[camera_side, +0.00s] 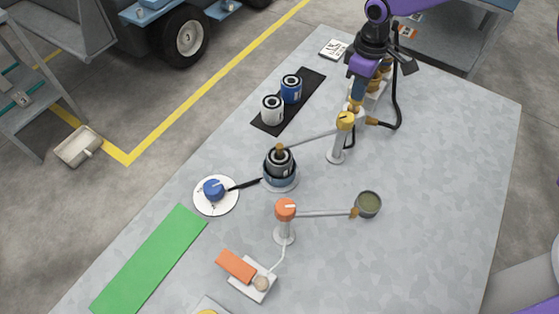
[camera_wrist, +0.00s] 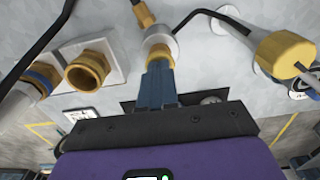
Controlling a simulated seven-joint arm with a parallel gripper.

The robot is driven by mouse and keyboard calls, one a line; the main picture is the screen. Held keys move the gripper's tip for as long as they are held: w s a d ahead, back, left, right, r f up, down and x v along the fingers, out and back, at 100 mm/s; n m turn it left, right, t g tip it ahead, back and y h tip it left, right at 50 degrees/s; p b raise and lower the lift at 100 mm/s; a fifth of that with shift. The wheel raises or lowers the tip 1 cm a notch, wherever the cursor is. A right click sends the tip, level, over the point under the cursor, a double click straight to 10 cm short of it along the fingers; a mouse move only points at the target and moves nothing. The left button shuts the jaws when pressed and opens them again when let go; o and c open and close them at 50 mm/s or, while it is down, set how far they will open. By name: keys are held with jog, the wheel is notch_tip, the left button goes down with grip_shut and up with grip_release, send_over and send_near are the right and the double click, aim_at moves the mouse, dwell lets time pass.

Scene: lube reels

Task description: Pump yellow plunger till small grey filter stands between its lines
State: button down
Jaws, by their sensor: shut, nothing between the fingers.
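My gripper (camera_side: 357,99) is at the back right of the table, pointing down with its blue fingers together. In the wrist view the fingertips (camera_wrist: 159,66) are at a yellow-topped plunger (camera_wrist: 158,45) on a pale cylinder; whether they touch it I cannot tell. In the side view the fingers and arm largely hide the plunger. A small grey filter (camera_side: 280,158) stands upright in a blue-banded holder (camera_side: 280,180) at the table's middle. The nozzle end of the yellow-headed post (camera_side: 345,121) is over its top. Its lines and fill level are too small to read.
An orange-headed post (camera_side: 285,209) reaches to an olive-topped cup (camera_side: 368,206). Brass fittings (camera_wrist: 88,70) and dark hoses flank the fingers.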

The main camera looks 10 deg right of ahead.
jog(key=shift+r, duration=2.85)
jog(key=shift+s+r, duration=0.1)
jog(key=s+d+r+n, duration=0.1)
jog(key=s+d+r, duration=0.1)
jog(key=s+d, duration=0.4)
jog(key=s+d+r+n, duration=0.1)
jog(key=s+d, duration=0.5)
jog(key=s, duration=0.9)
jog(key=s+d+r+n, duration=0.1)
jog(key=s+d+r, duration=0.2)
jog(key=s+d, duration=0.4)
jog(key=s, duration=0.4)
jog(key=shift+s+r+n, duration=0.25)
jog(key=shift+s+n, duration=0.05)
